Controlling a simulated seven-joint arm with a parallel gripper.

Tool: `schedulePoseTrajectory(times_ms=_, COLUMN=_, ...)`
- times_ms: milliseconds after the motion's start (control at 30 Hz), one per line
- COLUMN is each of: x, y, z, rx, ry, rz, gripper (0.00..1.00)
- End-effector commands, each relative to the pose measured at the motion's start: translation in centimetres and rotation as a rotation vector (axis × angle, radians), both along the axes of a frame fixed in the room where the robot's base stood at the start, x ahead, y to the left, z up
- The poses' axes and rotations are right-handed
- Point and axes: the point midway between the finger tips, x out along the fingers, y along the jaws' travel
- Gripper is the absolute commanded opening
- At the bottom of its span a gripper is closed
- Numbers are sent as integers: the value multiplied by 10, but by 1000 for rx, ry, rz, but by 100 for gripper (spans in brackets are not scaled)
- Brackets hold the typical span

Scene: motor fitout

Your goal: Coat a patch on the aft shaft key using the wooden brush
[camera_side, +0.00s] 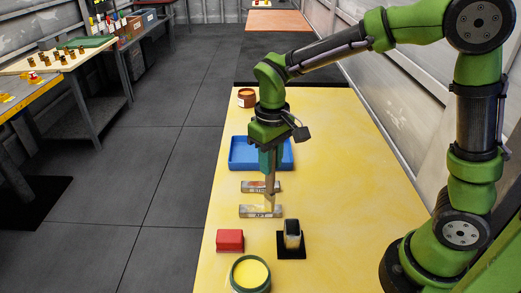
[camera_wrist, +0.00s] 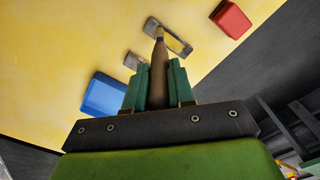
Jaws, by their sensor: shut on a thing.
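My gripper (camera_side: 268,163) is shut on the wooden brush (camera_side: 270,186), which points bristles-down. The brush also shows between the two green fingers in the wrist view (camera_wrist: 159,66). The aft shaft key (camera_side: 250,212) is a flat metal bar with AFT lettering, lying on the yellow table. The brush tip is at the key's far edge; I cannot tell whether it touches. In the wrist view the key (camera_wrist: 152,26) lies just beyond the tip, with a yellowish middle between grey ends. A second similar bar (camera_side: 252,186) lies behind it, partly hidden by the brush.
A blue tray (camera_side: 239,163) stands behind the bars. A red block (camera_side: 230,240) and a black object (camera_side: 292,234) on a black base stand in front. A green-rimmed pot of yellow coating (camera_side: 250,273) is at the front edge. A brown jar (camera_side: 246,97) is at the back. The table's right side is clear.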

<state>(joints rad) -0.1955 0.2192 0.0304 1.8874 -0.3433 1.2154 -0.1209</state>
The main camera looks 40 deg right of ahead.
Motion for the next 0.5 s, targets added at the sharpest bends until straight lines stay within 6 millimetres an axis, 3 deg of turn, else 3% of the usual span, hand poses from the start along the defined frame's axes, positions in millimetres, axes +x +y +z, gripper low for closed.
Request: schedulePoseTrajectory(times_ms=500, x=34, y=35, z=-1, rx=1, ry=0, rz=2, gripper=0)
